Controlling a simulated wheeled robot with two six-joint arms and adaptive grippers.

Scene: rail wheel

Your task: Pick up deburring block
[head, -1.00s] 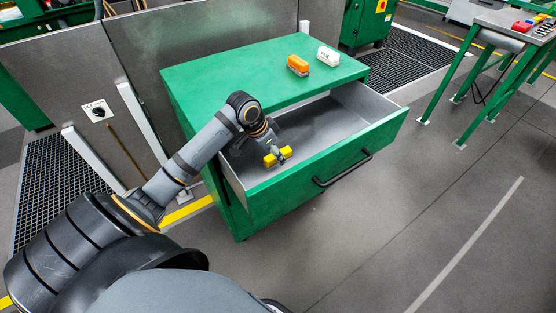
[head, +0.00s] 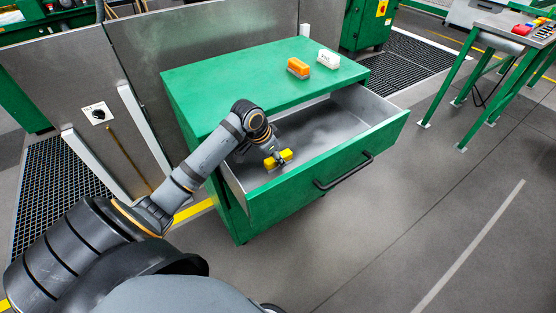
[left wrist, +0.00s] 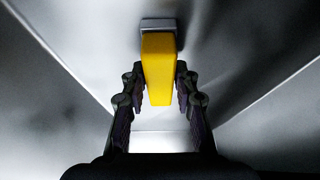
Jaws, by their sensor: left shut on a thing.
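The yellow deburring block (head: 285,155), with a grey base, is inside the open drawer (head: 365,142). My left gripper (head: 276,157) reaches down into the drawer and is shut on the block, with a finger crossing its middle. In the left wrist view, the yellow block (left wrist: 158,72) sits between the two dark fingers of my left gripper (left wrist: 160,90), one on each side. Its grey base (left wrist: 160,25) shows at the far end. I cannot tell whether the block touches the drawer floor. My right gripper is not in view.
An orange block (head: 298,68) and a white block (head: 328,59) stand on the green cabinet top (head: 230,80). The drawer has raised metal walls and a black front handle (head: 343,170). A green-legged table (head: 500,60) stands at the right. The floor between is clear.

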